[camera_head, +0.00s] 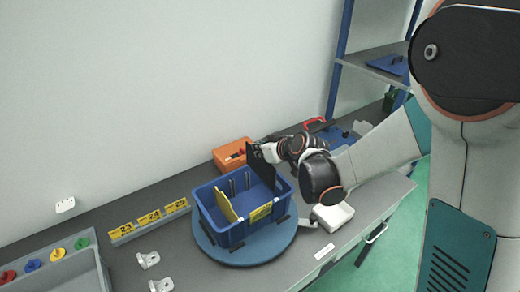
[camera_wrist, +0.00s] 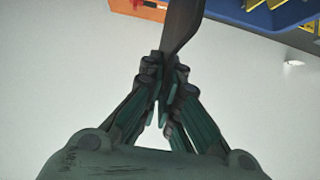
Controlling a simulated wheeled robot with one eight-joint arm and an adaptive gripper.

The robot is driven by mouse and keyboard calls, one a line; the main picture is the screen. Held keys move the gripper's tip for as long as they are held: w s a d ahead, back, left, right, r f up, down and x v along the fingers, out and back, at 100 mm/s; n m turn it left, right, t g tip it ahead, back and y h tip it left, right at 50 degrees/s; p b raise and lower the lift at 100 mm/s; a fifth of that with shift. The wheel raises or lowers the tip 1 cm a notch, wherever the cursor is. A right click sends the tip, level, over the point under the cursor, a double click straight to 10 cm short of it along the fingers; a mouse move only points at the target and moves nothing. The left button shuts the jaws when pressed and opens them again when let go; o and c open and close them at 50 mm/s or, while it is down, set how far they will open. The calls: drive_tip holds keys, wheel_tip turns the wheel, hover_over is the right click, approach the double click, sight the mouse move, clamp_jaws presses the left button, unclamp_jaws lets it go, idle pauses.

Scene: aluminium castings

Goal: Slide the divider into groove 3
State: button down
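A dark flat divider (camera_head: 261,166) stands upright at the right end of the blue crate (camera_head: 233,233), above or partly inside it; how far down it sits I cannot tell. In the wrist view a dark plate (camera_wrist: 183,22) runs up from my gripper (camera_wrist: 172,62), whose fingers are closed on its end. A yellow divider (camera_head: 226,205) stands inside the crate toward the left. The groove numbers are not readable.
The crate sits on a round blue turntable (camera_head: 246,257). An orange box (camera_head: 232,154) stands behind it, and a white box (camera_head: 333,217) at right front.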

sight(260, 164)
drive_tip(key=shift+f+b, duration=1.25)
drive_tip(key=shift+f, duration=0.45)
drive_tip(key=shift+b, duration=0.5)
idle(0.5)
